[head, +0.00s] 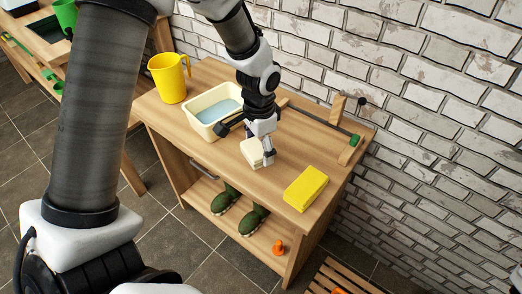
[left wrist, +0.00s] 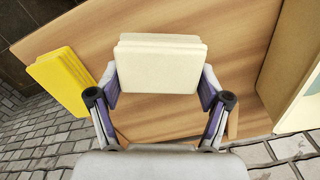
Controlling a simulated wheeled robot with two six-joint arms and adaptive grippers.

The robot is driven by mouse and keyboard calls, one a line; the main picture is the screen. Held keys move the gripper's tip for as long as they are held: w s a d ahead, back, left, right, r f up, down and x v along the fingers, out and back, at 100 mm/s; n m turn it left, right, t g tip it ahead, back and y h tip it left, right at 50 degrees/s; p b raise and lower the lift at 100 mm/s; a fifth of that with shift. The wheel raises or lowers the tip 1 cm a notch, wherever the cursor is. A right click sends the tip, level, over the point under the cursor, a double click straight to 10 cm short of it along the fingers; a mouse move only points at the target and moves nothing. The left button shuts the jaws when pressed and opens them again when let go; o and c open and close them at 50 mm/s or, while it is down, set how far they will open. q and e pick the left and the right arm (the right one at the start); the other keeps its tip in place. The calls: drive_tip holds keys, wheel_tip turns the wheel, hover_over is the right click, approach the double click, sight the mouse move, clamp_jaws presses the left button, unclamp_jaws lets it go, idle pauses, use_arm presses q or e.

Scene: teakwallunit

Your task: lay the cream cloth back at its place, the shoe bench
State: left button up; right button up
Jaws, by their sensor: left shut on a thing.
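The cream cloth (head: 251,152) is a folded, block-like pad over the front middle of the wooden shoe bench (head: 215,88). My left gripper (head: 264,152) comes down from above and is shut on it. In the left wrist view, the cream cloth (left wrist: 160,68) sits between the two fingers of the left gripper (left wrist: 159,84), with bare wood of the bench top (left wrist: 240,65) behind it. I cannot tell whether the cloth touches the top or hangs just above it. My right gripper is not in view.
A yellow folded cloth (head: 305,188) lies on the bench to the right. A cream basin of water (head: 203,124) and a yellow jug (head: 168,80) stand to the left. Green boots (head: 226,200) and an orange object (head: 278,247) are on the lower shelf. A brick wall (head: 430,110) is behind.

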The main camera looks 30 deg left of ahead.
sight(261, 153)
use_arm(q)
drive_tip(key=shift+w+f, duration=0.15)
drive_tip(key=shift+w, duration=0.25)
wheel_tip(261, 153, down, 3)
drive_tip(key=shift+r+b, duration=0.15)
drive_tip(key=shift+b, duration=0.2)
drive_tip(key=shift+w+f, duration=0.1)
drive_tip(key=shift+f, duration=0.2)
drive_tip(key=o, duration=0.9)
drive_tip(key=shift+f, duration=0.15)
drive_tip(key=shift+c, duration=0.2)
